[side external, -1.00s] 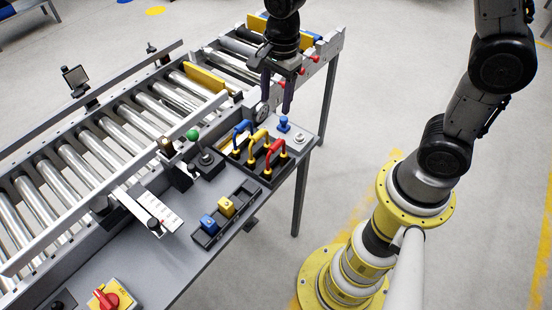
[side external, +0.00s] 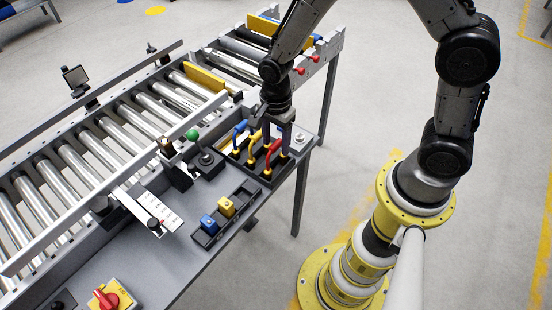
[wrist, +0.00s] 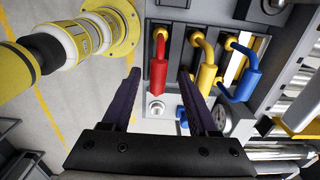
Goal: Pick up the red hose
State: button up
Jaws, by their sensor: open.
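The red hose (side external: 273,154) is a short bent handle-like piece standing in a black rack (side external: 265,173) on the bench. The yellow hose (side external: 254,148) and the blue hose (side external: 239,131) stand beside it to the left. My gripper (side external: 277,137) is open, pointing down just over the rack at the red hose. In the wrist view the red hose (wrist: 158,68) shows between the two open fingers (wrist: 158,76), with a gap on each side. The yellow hose (wrist: 207,70) is just beyond the right fingertip. I cannot tell how deep the fingers reach around the red hose.
A roller conveyor (side external: 90,150) runs behind the bench. A joystick box (side external: 205,162) and a holder with blue and yellow blocks (side external: 226,207) lie left of the rack. A silver button (wrist: 156,110) is near the fingers. The floor at right is open.

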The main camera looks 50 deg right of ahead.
jog(key=shift+s+a+f, duration=0.15)
jog(key=shift+f, duration=1.7)
grip_shut()
